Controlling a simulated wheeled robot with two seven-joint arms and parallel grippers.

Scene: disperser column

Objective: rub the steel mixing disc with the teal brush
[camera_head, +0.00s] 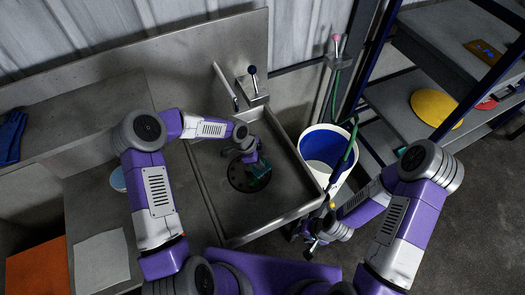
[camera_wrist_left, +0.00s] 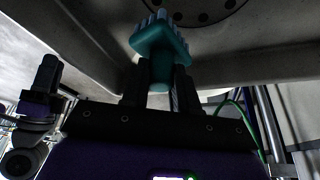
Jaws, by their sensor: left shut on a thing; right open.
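The teal brush (camera_head: 261,169) is in my left gripper (camera_head: 252,157), which is shut on its handle inside the sink. The left wrist view shows the teal brush (camera_wrist_left: 160,42) between the fingers (camera_wrist_left: 158,85), with pale bristles facing away from the gripper. A dark round disc (camera_head: 238,181) with small holes lies in the sink, partly behind the brush; I take it as the steel mixing disc. The holed disc (camera_wrist_left: 205,8) is cut off at the top of the wrist view. I cannot tell whether the bristles touch it. My right gripper (camera_head: 318,242) is open, outside the sink.
The metal sink (camera_head: 268,232) has raised walls around my left gripper. A tap (camera_head: 253,90) stands at its back edge. A white and blue bucket (camera_head: 325,150) with a green hose stands to the right. Shelves with a yellow disc (camera_head: 436,108) are further right.

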